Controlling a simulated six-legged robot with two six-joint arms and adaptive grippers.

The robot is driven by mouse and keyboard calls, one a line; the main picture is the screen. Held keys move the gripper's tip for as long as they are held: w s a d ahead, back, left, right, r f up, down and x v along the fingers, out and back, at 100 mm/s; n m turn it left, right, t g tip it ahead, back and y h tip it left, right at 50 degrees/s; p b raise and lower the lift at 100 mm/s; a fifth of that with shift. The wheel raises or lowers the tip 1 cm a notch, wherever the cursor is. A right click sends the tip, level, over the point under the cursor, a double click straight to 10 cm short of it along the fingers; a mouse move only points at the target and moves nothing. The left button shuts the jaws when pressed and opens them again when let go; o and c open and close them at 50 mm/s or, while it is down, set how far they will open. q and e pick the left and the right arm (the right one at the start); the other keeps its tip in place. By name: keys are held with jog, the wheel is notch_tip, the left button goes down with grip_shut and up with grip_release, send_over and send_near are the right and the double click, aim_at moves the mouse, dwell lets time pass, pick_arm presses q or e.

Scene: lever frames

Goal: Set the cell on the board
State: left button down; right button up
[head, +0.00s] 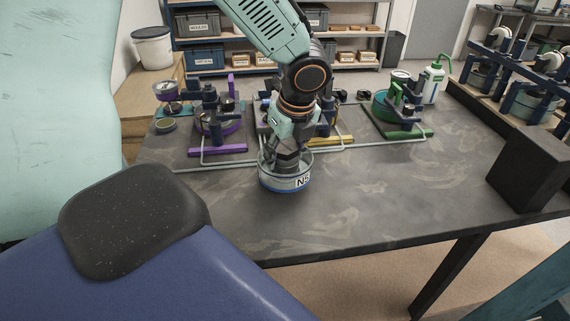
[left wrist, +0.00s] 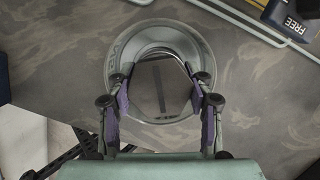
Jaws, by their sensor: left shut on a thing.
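The cell is a round, clear-walled dish (head: 272,181) with a blue band at its base and a white label that seems to read "N5". It is at the middle of the dark bench, near its front half. My left gripper (head: 287,164) points down into it and is shut on its middle part. The left wrist view shows the cell's round rim (left wrist: 160,28) around my left gripper's purple-padded fingers (left wrist: 163,100). I cannot tell whether the cell touches the bench. Behind stand a purple board (head: 218,150), a yellow board (head: 334,141) and a green board (head: 410,133). My right gripper is not in view.
Pale tubing (head: 225,164) runs along the bench between the boards and the cell. A "FREE" sign (left wrist: 290,24) shows in the left wrist view. A black block (head: 528,168) stands at the right edge. A white-green bottle (head: 433,82) stands behind.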

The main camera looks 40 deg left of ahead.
aim_at(286, 164)
pick_arm(q)
jog(key=f, duration=0.2)
jog(key=shift+w+d+f+b, duration=0.2)
jog(key=shift+d+f+b, duration=0.15)
jog(key=shift+d+b, duration=0.05)
jog(key=shift+s+a+f, duration=0.15)
jog(key=shift+a, duration=0.2)
jog(key=c, duration=0.9)
grip_release()
jog(key=shift+d, duration=0.1)
jog(key=o, duration=0.3)
jog(key=shift+d, duration=0.25)
jog(key=shift+o, duration=0.2)
jog(key=shift+a, duration=0.15)
jog(key=shift+a, duration=0.1)
